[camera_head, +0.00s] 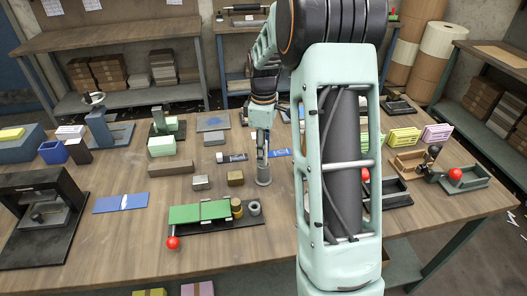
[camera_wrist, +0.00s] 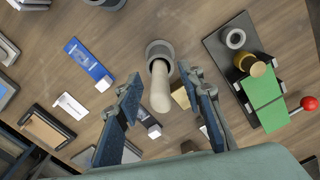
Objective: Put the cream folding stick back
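The cream folding stick (camera_wrist: 160,88) stands in a round grey holder (camera_wrist: 159,50) in the wrist view, its rounded end toward the camera. My gripper (camera_wrist: 160,80) is open, with one blue-padded finger on each side of the stick and a visible gap to both. In the head view my gripper (camera_head: 262,150) is over the grey holder (camera_head: 264,181) near the table's middle. The stick is too small and too covered there to make out clearly.
A black base with a green plate (camera_head: 200,211) and red knob lies left of the holder. Several other fixtures crowd the wooden table; bare wood (camera_head: 130,250) shows at the front left.

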